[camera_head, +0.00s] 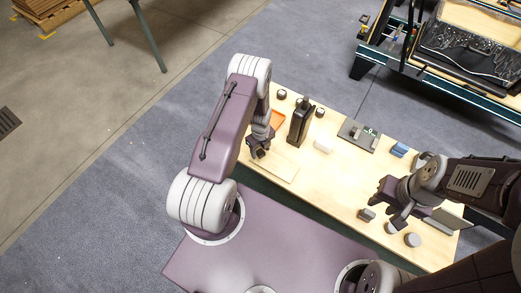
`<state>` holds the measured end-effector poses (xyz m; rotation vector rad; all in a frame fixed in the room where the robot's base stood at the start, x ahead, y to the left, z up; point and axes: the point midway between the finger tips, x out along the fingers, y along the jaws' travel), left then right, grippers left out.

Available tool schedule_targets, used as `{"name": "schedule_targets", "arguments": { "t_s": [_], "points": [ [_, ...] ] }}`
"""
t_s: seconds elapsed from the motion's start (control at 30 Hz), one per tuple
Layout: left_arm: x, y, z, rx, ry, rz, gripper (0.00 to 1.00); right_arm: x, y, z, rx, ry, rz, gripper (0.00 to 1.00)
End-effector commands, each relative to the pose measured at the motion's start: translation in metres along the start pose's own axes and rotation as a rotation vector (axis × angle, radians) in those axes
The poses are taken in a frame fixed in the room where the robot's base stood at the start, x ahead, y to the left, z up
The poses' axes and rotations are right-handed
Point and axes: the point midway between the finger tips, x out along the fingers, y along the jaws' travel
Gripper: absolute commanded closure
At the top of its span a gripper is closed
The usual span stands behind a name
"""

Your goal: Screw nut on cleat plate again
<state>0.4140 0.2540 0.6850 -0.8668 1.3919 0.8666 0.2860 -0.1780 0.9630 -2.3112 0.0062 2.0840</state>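A grey plate (349,130) with small parts on it lies at the far side of the wooden table; it may be the cleat plate. The nut is too small to make out with certainty. My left gripper (259,153) is low over a pale wooden board at the table's left end; its fingers are too small and dark to tell whether they hold something. My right gripper (386,208) hangs above the right part of the table, with its fingers apart and nothing visible between them.
The table (338,180) also carries a dark upright block (300,123), an orange piece (277,119), a white block (323,145), a blue item (399,150), a grey block (367,214) and grey cylinders (413,240). The table's middle is clear. A workbench (450,85) stands behind.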

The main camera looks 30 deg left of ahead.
Motion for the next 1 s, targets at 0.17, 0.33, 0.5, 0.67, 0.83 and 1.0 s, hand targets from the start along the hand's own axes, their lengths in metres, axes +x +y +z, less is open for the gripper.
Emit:
{"name": "schedule_targets", "arguments": {
  "t_s": [0.17, 0.33, 0.5, 0.67, 0.83, 1.0],
  "points": [
    [-0.007, -0.001, 0.001, 0.000, -0.001, -0.002, 0.46, 0.000, 0.000, 0.000, 0.000, 0.000, 0.000, 0.64],
    [-0.041, -0.001, 0.001, 0.000, -0.003, -0.004, 0.46, 0.000, 0.000, 0.000, 0.000, 0.000, 0.000, 0.64],
    [-0.074, -0.001, 0.001, 0.000, -0.002, -0.002, 0.46, 0.000, 0.000, 0.000, 0.000, 0.000, 0.000, 0.64],
    [-0.089, 0.000, 0.000, 0.000, 0.000, 0.000, 0.46, 0.000, 0.000, 0.000, 0.000, 0.000, 0.000, 0.64],
    [-0.093, 0.000, 0.000, 0.000, 0.000, 0.001, 0.46, -0.002, 0.000, 0.000, 0.000, 0.000, 0.000, 0.64],
    [-0.111, 0.000, 0.000, 0.000, 0.000, 0.000, 0.46, -0.018, 0.000, -0.002, 0.000, 0.000, 0.000, 0.64]
  ]
}}
